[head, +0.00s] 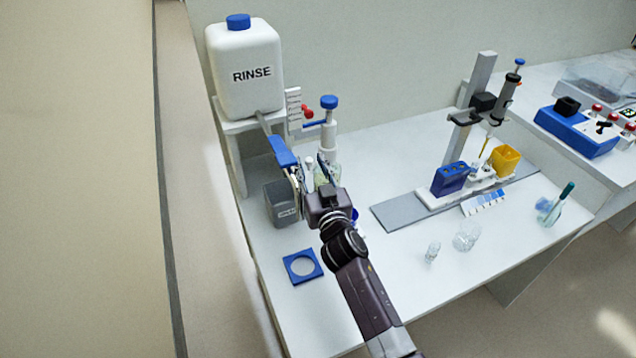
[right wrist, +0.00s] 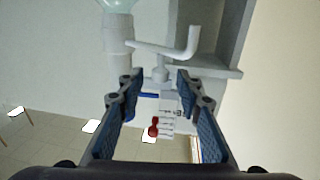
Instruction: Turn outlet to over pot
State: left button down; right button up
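My right gripper (head: 312,168) reaches to the white dispenser (head: 329,135) with a blue cap, at the left of the bench. In the right wrist view, my right gripper (right wrist: 157,78) is open, with blue-padded fingers spread. The dispenser's bent white outlet (right wrist: 188,42) shows there just beyond the fingertips, not pinched; whether a finger touches it I cannot tell. In the head view the gripper hides much of the outlet and the bottle under it. A grey pot (head: 281,204) with a white label stands left of the gripper. My left gripper is not in view.
A white RINSE tank (head: 243,70) stands on a shelf at back left, near a red knob (head: 308,112). A blue square ring (head: 303,266) lies in front of the pot. A stand (head: 478,95), blue rack (head: 450,178) and glassware (head: 466,236) are to the right.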

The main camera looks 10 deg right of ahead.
jog(key=s+d, duration=0.1)
jog(key=s, duration=0.9)
